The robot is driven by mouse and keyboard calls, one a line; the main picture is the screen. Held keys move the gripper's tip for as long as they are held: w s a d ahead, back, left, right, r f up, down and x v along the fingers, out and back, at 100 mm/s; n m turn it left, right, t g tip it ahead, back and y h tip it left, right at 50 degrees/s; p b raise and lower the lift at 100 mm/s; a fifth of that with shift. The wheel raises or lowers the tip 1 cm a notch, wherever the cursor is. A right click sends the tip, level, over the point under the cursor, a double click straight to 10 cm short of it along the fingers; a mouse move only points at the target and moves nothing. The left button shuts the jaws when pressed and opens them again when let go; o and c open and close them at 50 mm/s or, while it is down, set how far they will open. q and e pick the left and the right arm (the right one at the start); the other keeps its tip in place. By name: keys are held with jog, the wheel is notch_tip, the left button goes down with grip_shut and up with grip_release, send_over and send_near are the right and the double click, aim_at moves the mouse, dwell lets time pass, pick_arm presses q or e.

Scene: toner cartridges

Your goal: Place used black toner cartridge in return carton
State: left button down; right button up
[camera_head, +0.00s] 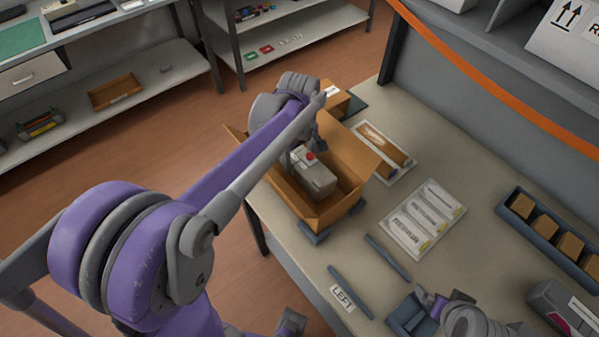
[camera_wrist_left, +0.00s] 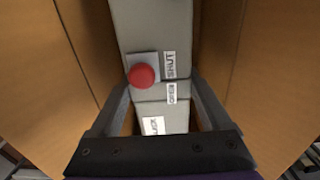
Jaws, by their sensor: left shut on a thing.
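A grey toner cartridge (camera_head: 318,180) with a red round knob is inside the open brown return carton (camera_head: 325,219). In the left wrist view the cartridge (camera_wrist_left: 150,40) shows white labels reading SHUT and OPEN, between the carton walls (camera_wrist_left: 45,70). My left gripper (camera_head: 303,155) reaches down into the carton and is shut on the cartridge, with a finger on either side of it. I cannot tell whether the cartridge touches the carton floor. My right gripper (camera_head: 432,300) is low at the right, by a dark blue holder (camera_head: 408,318); its fingers are unclear.
The carton stands on the bench (camera_head: 440,262) at its left edge. Beside it lie a bagged item (camera_head: 383,150) and a sheet of labels (camera_head: 423,218). A blue tray (camera_head: 545,236) of brown blocks and a dark device (camera_head: 562,308) are at right. An orange strip (camera_head: 490,80) crosses above.

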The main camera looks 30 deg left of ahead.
aim_at(300, 156)
pick_arm(q)
jog(key=shift+f, duration=2.5)
jog(key=shift+f, duration=0.1)
grip_release()
notch_tip(300, 156, up, 12)
jog(key=shift+r, duration=0.15)
